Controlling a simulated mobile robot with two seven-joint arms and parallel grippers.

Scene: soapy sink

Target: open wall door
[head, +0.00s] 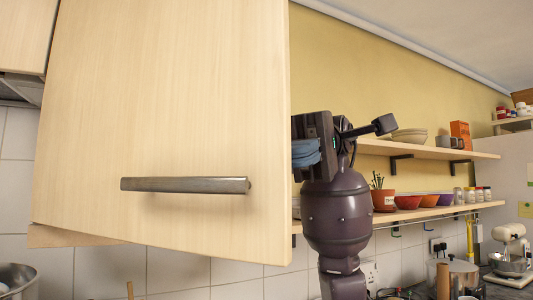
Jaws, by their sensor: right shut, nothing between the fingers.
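The wall door (165,95) is a pale wooden cabinet door that fills the left and middle of the head view. A grey horizontal bar handle (185,185) sits low on its face. The door looks swung out from the cabinet, whose underside (70,237) shows below the door's lower left corner. My right gripper (306,153) is at the door's free right edge, shut and empty, away from the handle. Part of it may be hidden behind the door; I cannot tell whether it touches. My left gripper is not in view.
Two wooden shelves (440,152) on the yellow wall behind my right arm hold bowls, pots and jars. A stand mixer (509,250) is at the lower right. A metal pot (17,278) is at the lower left. Free room lies before the door.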

